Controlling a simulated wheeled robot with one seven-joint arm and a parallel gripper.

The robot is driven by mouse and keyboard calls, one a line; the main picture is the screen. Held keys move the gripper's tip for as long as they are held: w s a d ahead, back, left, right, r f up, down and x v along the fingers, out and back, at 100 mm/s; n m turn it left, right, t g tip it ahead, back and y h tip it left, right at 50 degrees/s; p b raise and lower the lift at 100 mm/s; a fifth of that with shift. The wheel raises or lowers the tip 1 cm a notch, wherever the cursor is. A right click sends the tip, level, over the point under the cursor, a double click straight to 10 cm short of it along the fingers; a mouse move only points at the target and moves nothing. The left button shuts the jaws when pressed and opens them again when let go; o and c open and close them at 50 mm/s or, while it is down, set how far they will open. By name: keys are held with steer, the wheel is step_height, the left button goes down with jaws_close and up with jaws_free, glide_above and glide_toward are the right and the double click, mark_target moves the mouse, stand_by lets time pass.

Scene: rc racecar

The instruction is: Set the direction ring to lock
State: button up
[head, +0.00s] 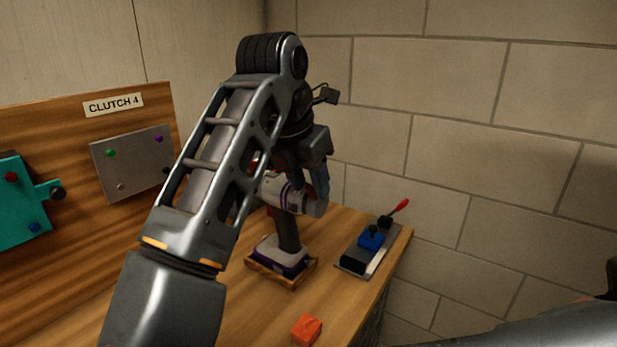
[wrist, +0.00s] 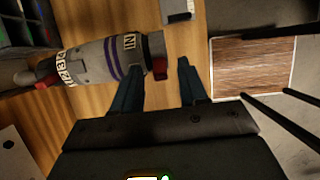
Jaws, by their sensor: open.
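A grey and white drill with purple bands (head: 287,194) stands upright in a wooden holder (head: 292,275) on the bench. In the wrist view the drill body (wrist: 90,62) lies across the upper left, with lettered bands around it and a red part at its right end. I cannot tell for certain which band is the direction ring, and the lettering is too small to read surely. My gripper (head: 312,180) is over the drill's right end in the head view. In the wrist view my gripper (wrist: 158,78) is open; its left finger is close beside the drill's end. Contact is unclear.
An orange block (head: 307,329) lies at the front of the bench. A plate with a blue part (head: 371,238) and red-handled lever is right of the drill. A wooden panel with a "CLUTCH 4" label (head: 113,104), grey plate (head: 132,160) and teal box (head: 20,205) stands left.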

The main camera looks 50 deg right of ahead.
steer(key=shift+f, duration=0.1)
steer(key=shift+c, duration=0.4)
jaws_close()
steer(key=shift+d, duration=0.2)
steer(key=shift+w+d+r+y+b, duration=0.15)
steer(key=shift+d+y+b, duration=0.25)
steer(key=shift+y, duration=0.2)
steer(key=shift+s+d+r+y+b, duration=0.1)
steer(key=shift+d+y+b, duration=0.15)
steer(key=shift+y+b, duration=0.25)
steer(key=shift+d+r+y+b, duration=0.1)
steer(key=shift+d+y+b, duration=0.3)
steer(key=shift+y, duration=0.5)
steer(key=shift+d+y+b, duration=0.25)
steer(key=shift+d+y, duration=0.25)
steer(key=shift+y, duration=0.4)
steer(key=shift+o, duration=0.4)
jaws_free()
